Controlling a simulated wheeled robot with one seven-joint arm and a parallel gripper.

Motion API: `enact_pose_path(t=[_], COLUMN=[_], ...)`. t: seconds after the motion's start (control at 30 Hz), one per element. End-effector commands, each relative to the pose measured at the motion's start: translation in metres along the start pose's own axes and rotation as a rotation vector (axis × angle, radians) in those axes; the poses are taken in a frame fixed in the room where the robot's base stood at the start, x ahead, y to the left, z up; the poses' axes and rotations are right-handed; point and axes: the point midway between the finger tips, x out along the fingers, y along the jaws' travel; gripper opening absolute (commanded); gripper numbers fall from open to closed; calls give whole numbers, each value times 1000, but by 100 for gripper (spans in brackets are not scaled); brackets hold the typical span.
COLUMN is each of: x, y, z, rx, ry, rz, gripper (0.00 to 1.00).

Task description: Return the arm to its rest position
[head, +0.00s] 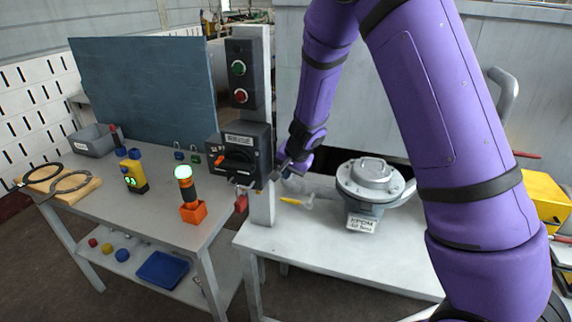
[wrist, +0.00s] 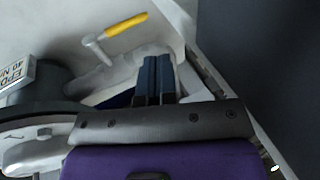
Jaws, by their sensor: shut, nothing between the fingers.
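My purple arm rises over the right workbench and bends down to my gripper (head: 284,172), which is beside the dark switch box (head: 238,155) on the post. In the wrist view the two fingers of my gripper (wrist: 156,78) lie side by side, shut, with nothing between them. In the head view the fingertips look close to the box's right edge; whether they touch it I cannot tell.
A post carries green and red buttons (head: 239,82). The left table holds an orange holder (head: 193,212), a yellow meter (head: 133,176) and a grey bin (head: 92,141).

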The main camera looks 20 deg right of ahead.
Motion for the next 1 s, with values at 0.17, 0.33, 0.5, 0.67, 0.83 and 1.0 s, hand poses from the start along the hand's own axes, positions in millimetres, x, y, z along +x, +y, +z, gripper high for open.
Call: enact_pose_path(t=[0.17, 0.33, 0.5, 0.67, 0.83, 1.0], x=[-20, -30, -33, -54, -107, -169], y=[-9, -12, -13, -16, -20, -17], z=[1, 1, 1, 2, 11, 26], rx=[-3, -1, 0, -20, -84, -174], ry=[1, 0, -1, -13, -45, -69], rz=[-1, 0, -1, -27, -88, -139], gripper=[0, 0, 0, 0, 0, 0])
